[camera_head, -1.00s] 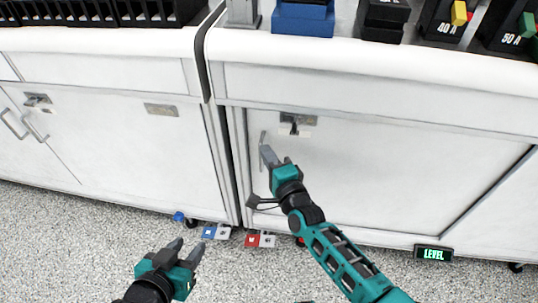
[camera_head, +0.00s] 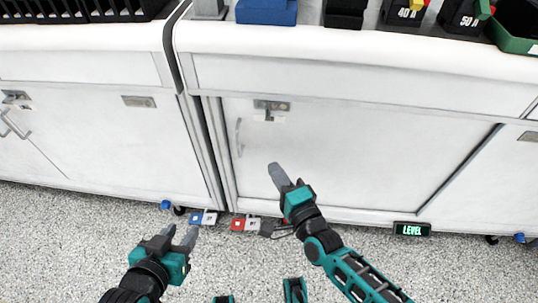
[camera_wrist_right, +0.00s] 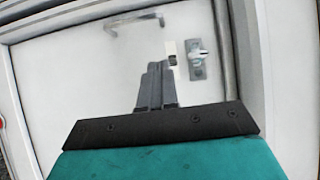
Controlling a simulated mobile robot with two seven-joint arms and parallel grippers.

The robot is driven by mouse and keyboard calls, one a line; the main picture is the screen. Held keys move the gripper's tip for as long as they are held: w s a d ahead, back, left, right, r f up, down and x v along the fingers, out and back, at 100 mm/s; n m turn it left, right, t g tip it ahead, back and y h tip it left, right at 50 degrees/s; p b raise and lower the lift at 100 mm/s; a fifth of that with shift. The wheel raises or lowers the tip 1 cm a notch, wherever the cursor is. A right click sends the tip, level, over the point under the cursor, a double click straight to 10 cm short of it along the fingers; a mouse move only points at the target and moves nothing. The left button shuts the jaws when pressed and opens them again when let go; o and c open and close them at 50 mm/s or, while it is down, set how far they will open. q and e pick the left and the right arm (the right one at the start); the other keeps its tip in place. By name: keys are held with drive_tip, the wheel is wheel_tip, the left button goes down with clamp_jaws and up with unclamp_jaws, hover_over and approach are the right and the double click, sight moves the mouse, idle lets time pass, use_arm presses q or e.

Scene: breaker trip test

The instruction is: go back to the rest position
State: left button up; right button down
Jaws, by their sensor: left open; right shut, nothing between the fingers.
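My right gripper (camera_head: 275,168) is shut and empty in front of the white cabinet door (camera_head: 345,150), below its handle (camera_head: 239,137) and apart from it. In the right wrist view its fingers (camera_wrist_right: 157,68) lie together, with the handle (camera_wrist_right: 135,22) and the latch (camera_wrist_right: 197,60) beyond them. My left gripper (camera_head: 182,238) is open and empty over the speckled floor at the lower left. The door is closed.
The countertop (camera_head: 300,35) above carries a blue block (camera_head: 266,11) and black breaker units marked 40 A (camera_head: 404,12) and 50 A (camera_head: 466,15). A LEVEL display (camera_head: 411,229) and red and blue pedals (camera_head: 238,224) sit at the cabinet base.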

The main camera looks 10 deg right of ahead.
drive_tip(key=s+d+n+g+h, duration=0.3)
drive_tip(key=s+d+n+g, duration=0.4)
drive_tip(key=s+n, duration=0.7)
use_arm(q)
drive_tip(key=s+a+r+y+p, duration=0.1)
drive_tip(key=a+r+p, duration=0.2)
drive_tip(key=r+p, duration=0.5)
drive_tip(key=p, duration=0.4)
drive_tip(key=shift+s+r+p, duration=0.2)
drive_tip(key=shift+s+p, duration=0.1)
drive_tip(key=shift+p, duration=0.05)
use_arm(e)
drive_tip(key=d+r+n+h, duration=0.1)
drive_tip(key=d+r+n, duration=0.1)
drive_tip(key=d+r, duration=0.2)
wheel_tip(320, 180, up, 3)
drive_tip(key=shift+w+r+n+t, duration=0.2)
drive_tip(key=shift+w+n+t, duration=0.1)
drive_tip(key=shift+t, duration=0.1)
use_arm(q)
drive_tip(key=shift+d, duration=0.1)
use_arm(e)
drive_tip(key=shift+a, duration=0.1)
use_arm(q)
drive_tip(key=shift+w+r, duration=0.1)
drive_tip(key=shift+w, duration=0.05)
